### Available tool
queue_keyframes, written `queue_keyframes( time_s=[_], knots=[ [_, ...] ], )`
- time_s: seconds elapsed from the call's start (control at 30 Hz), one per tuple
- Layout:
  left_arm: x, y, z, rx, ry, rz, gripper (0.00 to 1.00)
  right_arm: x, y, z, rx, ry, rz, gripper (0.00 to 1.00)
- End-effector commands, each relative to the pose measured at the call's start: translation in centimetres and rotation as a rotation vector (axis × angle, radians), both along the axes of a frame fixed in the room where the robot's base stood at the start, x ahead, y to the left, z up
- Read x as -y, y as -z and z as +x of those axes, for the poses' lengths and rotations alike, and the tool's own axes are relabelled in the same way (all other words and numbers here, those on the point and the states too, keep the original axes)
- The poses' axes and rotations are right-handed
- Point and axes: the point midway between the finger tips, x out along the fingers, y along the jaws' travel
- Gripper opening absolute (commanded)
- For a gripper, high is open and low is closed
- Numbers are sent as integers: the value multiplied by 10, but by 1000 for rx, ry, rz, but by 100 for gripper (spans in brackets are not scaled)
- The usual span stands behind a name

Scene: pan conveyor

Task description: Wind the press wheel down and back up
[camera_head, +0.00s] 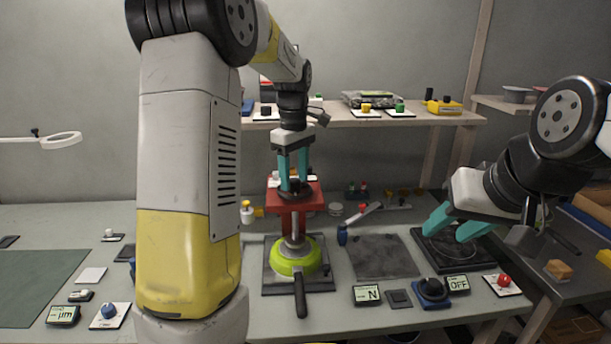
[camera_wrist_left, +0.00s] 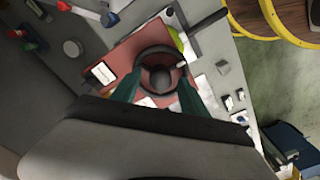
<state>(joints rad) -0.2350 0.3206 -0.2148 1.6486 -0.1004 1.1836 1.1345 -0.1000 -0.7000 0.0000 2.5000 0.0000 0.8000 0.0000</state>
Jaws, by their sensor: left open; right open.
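The red press (camera_head: 292,201) stands on the bench in the middle of the head view. Its dark round press wheel (camera_head: 284,191) sits on top; in the left wrist view the wheel (camera_wrist_left: 145,57) is a dark ring with a hub over the red press body (camera_wrist_left: 115,62). My left gripper (camera_head: 294,182) points straight down at the wheel, its teal fingers open on either side of the hub in the left wrist view (camera_wrist_left: 158,82). Whether the fingers touch the wheel is unclear. My right gripper (camera_head: 452,229) is open and empty over a black plate at the right.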

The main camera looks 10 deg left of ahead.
Motion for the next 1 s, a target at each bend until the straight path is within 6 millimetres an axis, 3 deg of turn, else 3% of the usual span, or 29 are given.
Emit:
queue_keyframes(
  time_s=[0.17,0.6,1.0],
  knots=[
    [0,-8,0,1,0,0,52,0,0,0,0,0,0,43],
    [0,-73,1,2,0,0,52,0,0,0,0,0,0,43],
    [0,-78,-1,1,2,0,52,0,0,0,0,0,0,43]
  ],
)
